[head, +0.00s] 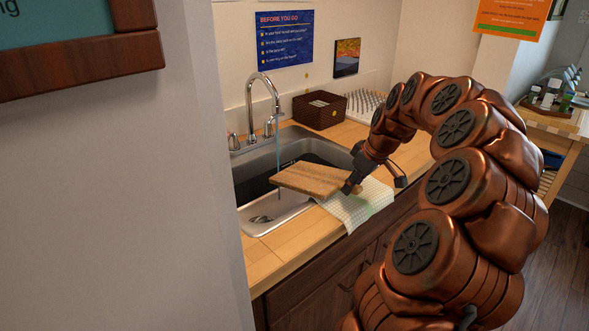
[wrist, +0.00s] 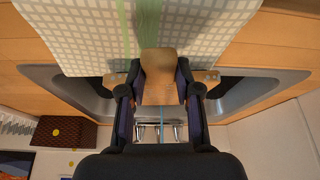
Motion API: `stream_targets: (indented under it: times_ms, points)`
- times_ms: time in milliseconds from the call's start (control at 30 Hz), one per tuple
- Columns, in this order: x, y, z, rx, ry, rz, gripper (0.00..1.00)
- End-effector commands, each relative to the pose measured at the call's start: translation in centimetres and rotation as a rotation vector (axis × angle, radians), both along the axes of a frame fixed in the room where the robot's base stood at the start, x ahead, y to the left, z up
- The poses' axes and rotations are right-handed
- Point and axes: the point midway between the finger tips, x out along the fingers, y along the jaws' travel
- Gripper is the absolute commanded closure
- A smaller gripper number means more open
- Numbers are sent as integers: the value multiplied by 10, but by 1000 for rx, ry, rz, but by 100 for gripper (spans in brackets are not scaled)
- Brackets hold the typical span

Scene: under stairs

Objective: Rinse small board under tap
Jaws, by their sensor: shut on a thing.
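The small wooden board (head: 308,179) is held out flat over the sink (head: 270,213) in the head view. My gripper (head: 352,182) is shut on its right end. In the wrist view my gripper (wrist: 159,90) has a finger on each side of the board (wrist: 158,66). The tap (head: 262,88) is a tall curved spout behind the sink. A thin bluish stream of water (head: 278,150) falls from it at the board's left end. I cannot tell for sure whether the stream hits the board or passes just beside it.
A checked cloth (head: 357,206) lies over the counter's front edge below my gripper. A brown woven basket (head: 320,109) and a white rack (head: 366,104) stand behind the sink. A wall corner (head: 200,180) blocks the left side.

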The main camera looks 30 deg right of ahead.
Motion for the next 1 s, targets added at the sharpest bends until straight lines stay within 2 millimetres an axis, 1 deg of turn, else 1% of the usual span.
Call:
stream_targets:
  times_ms: [233, 367, 1000]
  points:
    - [-1, 0, 1, -1, -2, -1, 100]
    - [-5, -2, 5, -2, -5, -1, 100]
    - [-44, -8, 36, 0, -2, -1, 100]
